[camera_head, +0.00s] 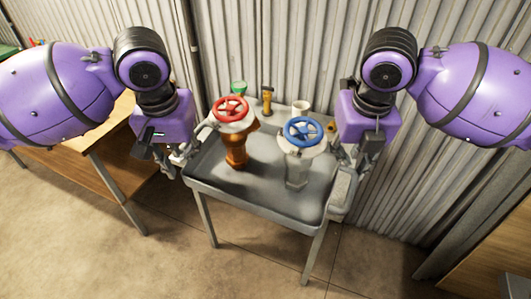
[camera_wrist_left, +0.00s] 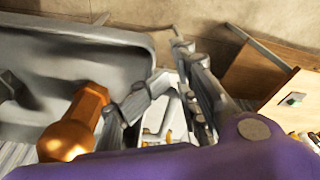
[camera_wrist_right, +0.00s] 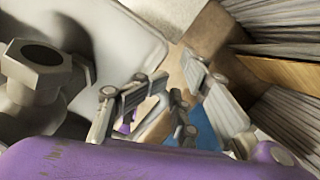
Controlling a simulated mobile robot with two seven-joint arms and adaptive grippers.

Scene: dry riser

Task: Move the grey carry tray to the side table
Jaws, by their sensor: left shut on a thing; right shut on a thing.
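The grey carry tray (camera_head: 245,202) is wide and shallow with a raised rim. It lies over a legged stand; whether it touches the stand is unclear. It carries an orange-brown valve with a red handwheel (camera_head: 231,109) and a grey valve with a blue handwheel (camera_head: 304,131), both upright. My left gripper (camera_head: 181,158) is shut on the tray's left side, and my right gripper (camera_head: 345,160) is shut on its right side. The tray also shows in the left wrist view (camera_wrist_left: 75,45) and the right wrist view (camera_wrist_right: 135,40). The exact grip contacts are partly hidden by the fingers.
A wooden table (camera_head: 92,158) stands at the left, and another wooden surface (camera_head: 495,240) shows at the lower right. A green cup (camera_head: 238,87), a yellow-black item (camera_head: 267,100) and a white cup (camera_head: 300,107) are behind the valves. Corrugated wall closes the back; floor in front is clear.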

